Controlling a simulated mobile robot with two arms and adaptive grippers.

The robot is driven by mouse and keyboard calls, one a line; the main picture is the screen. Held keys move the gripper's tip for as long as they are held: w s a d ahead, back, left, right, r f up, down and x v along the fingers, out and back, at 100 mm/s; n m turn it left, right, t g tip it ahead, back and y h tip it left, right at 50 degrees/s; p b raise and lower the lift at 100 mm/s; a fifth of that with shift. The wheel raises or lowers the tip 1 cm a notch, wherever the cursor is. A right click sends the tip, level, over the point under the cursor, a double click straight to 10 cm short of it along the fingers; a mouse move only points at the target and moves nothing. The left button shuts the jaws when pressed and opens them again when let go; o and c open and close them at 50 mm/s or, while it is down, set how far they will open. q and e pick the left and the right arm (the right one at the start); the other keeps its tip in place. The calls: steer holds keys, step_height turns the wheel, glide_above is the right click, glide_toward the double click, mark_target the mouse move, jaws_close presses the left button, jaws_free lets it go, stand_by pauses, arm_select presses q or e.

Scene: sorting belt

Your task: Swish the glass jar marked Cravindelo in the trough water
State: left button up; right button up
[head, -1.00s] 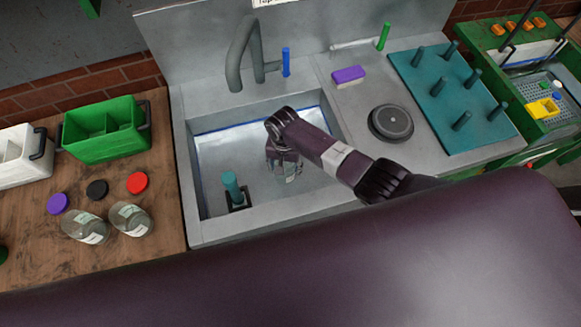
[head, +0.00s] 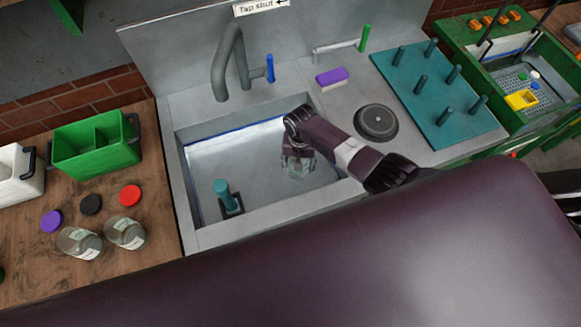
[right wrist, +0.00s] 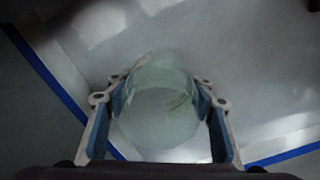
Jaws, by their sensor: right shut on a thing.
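A clear glass jar (head: 300,167) is held by my right gripper (head: 297,157) inside the grey trough (head: 210,237). In the right wrist view the jar (right wrist: 160,105) sits between the two blue-padded fingers of the gripper (right wrist: 162,112). Its label cannot be read. The water surface is hard to make out, so I cannot tell how deep the jar is. Two other glass jars with pale labels, a left one (head: 78,243) and a right one (head: 125,232), lie on the wooden bench. My left gripper is not in view.
A teal post (head: 226,194) stands in the trough's front left. A grey tap (head: 222,65) rises behind. Purple (head: 51,221), black (head: 91,204) and red (head: 130,195) lids lie near a green caddy (head: 95,145). A teal peg board (head: 432,105) is at right.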

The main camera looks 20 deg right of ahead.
step_height(320, 180, up, 4)
steer(key=p, duration=0.3)
steer(key=shift+f, duration=0.25)
steer(key=shift+r, duration=0.15)
step_height(320, 180, up, 18)
steer(key=shift+r, duration=0.15)
stand_by(0.6)
steer(key=shift+w, duration=0.1)
stand_by(0.3)
